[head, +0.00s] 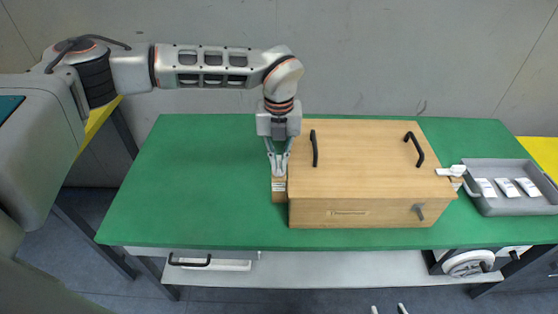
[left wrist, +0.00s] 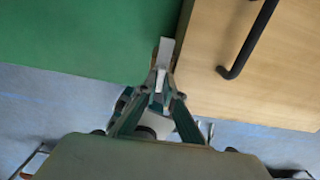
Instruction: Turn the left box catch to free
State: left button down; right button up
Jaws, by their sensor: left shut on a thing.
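The wooden box (head: 350,185) stands on the green table top, its lid lying closed. The left catch (head: 279,186) is a small pale piece at the box's left side, mostly hidden by my gripper in the head view. In the left wrist view the left catch (left wrist: 165,50) shows as a light grey bar beside the box edge. My left gripper (head: 279,173) points down and is shut on this catch. Its fingers (left wrist: 160,85) meet at the bar's near end. My right gripper (head: 388,308) shows only two separated pale fingertips at the bottom edge.
The lid has two black handles (head: 314,148). A white catch (head: 450,171) sits at the box's right side, and a grey knob (head: 418,211) on its front. A grey tray (head: 510,200) with several white pieces stands at right. The green table (head: 190,180) is clear at left.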

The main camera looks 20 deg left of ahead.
aim_at(279, 165)
dwell(0.4)
pick_arm(q)
jog(key=c, duration=2.2)
grip_release()
jog(key=shift+o, duration=0.2)
jog(key=shift+r, duration=0.1)
notch_tip(279, 165, up, 12)
